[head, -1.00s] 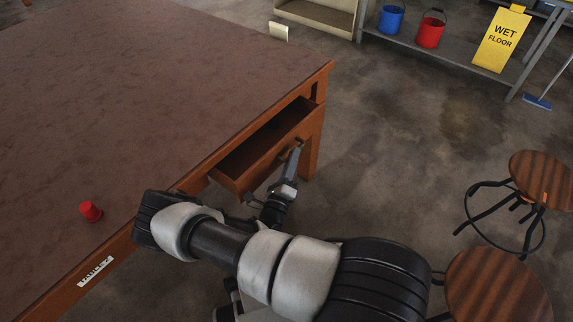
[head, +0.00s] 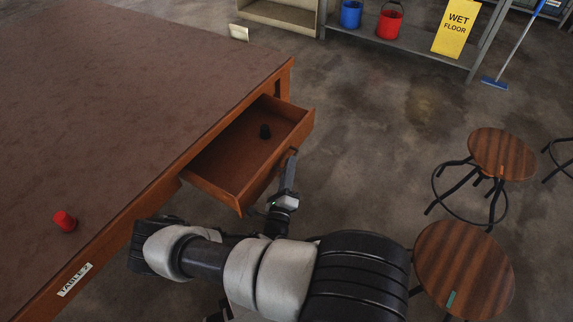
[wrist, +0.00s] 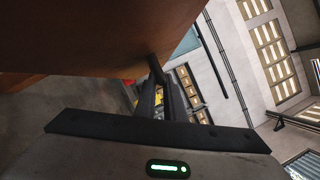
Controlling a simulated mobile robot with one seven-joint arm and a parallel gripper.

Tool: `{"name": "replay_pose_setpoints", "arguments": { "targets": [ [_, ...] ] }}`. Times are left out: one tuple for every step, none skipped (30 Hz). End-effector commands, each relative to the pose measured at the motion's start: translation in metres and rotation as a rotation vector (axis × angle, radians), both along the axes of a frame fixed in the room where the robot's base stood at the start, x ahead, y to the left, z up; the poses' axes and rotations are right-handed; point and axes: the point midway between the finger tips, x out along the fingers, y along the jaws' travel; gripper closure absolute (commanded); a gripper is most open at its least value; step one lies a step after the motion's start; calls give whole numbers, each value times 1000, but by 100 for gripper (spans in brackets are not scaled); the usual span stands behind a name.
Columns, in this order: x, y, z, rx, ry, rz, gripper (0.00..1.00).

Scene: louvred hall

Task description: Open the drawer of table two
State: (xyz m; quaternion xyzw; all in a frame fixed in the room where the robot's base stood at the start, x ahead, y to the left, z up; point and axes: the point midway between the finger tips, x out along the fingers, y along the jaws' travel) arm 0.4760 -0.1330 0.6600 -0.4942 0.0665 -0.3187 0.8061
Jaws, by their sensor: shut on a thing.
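The large brown table (head: 130,110) fills the left of the head view, with a "TABLE 2" label (head: 74,280) on its edge. In the wrist view my gripper's fingers (wrist: 160,103) close around the dark handle (wrist: 154,68) below the drawer front (wrist: 80,35). The exact contact is small and dark in both views.
A red cup-like object (head: 65,221) sits on the tabletop. Two stools, one nearer (head: 463,270) and one farther (head: 502,153), stand at right, with part of another at the edge. A shelf with blue (head: 351,14) and red (head: 389,25) buckets is behind. Floor beyond the drawer is clear.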

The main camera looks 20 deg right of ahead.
Motion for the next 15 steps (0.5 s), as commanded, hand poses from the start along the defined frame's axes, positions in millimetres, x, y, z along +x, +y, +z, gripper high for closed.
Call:
{"name": "replay_pose_setpoints", "arguments": {
  "targets": [
    [0, 1, -1, 0, 1, 2, 100],
    [0, 1, -1, 0, 1, 2, 100],
    [0, 1, -1, 0, 1, 2, 100],
    [0, 1, -1, 0, 1, 2, 100],
    [0, 1, -1, 0, 1, 2, 100],
    [0, 1, -1, 0, 1, 2, 100],
    [0, 1, -1, 0, 1, 2, 89],
    [0, 1, -1, 0, 1, 2, 84],
    [0, 1, -1, 0, 0, 1, 77],
    [0, 1, -1, 0, 0, 1, 72],
    [0, 1, -1, 0, 0, 1, 72],
    [0, 1, 0, 0, 0, 1, 72],
    [0, 1, 0, 0, 0, 1, 72],
    [0, 1, 0, 0, 0, 1, 72],
    [0, 1, 0, 0, 0, 1, 72]
  ]
}}
